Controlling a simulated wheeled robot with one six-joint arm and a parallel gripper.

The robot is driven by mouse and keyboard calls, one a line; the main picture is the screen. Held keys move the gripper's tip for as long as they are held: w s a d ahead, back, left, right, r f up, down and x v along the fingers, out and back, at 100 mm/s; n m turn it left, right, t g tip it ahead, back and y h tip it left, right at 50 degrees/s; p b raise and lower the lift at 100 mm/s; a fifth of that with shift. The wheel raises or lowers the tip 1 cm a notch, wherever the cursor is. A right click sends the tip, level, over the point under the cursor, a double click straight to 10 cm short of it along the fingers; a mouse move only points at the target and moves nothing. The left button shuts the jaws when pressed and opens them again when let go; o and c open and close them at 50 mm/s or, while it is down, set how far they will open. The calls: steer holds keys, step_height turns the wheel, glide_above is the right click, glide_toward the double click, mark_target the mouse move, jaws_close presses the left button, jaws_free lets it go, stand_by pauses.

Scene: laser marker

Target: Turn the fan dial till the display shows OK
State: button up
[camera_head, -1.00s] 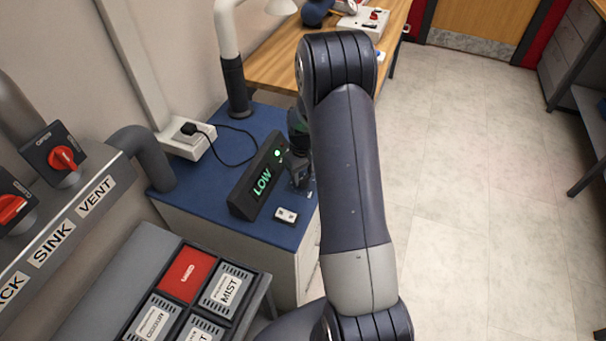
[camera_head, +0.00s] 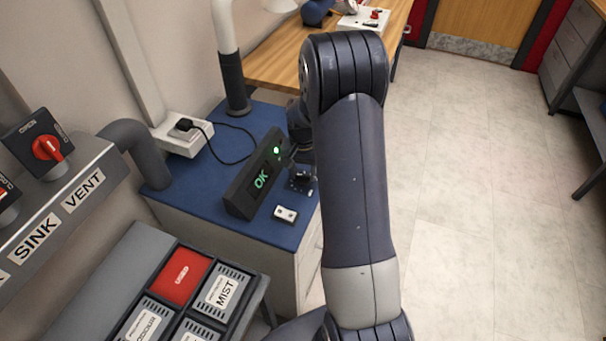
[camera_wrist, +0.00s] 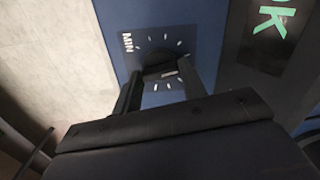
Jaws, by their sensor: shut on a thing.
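The black display box (camera_head: 254,183) stands on the blue bench top and shows OK in green, with a lit green lamp above the text. Part of the OK text also shows in the wrist view (camera_wrist: 270,22). The fan dial (camera_wrist: 160,66) is a dark knob on a dark plate with white tick marks and the word MIN. My gripper (camera_wrist: 158,82) is shut on the dial, a finger on each side of it. In the head view my arm hides most of the gripper (camera_head: 301,178), and the dial is hard to make out there.
A small white two-button switch (camera_head: 285,214) lies in front of the display. A white socket box (camera_head: 184,140) with a black cable is behind it. A grey pipe (camera_head: 140,150) and labelled filter boxes (camera_head: 222,290) stand at the left. The floor at right is clear.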

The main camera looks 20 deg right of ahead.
mark_target(303, 175)
steer(key=m+b, duration=0.1)
steer(key=m, duration=0.3)
steer(key=shift+m, duration=0.3)
steer(key=shift+m+b, duration=0.5)
steer(key=shift+m, duration=2)
steer(key=o, duration=1)
step_height(303, 175, up, 11)
steer(key=shift+f, duration=0.1)
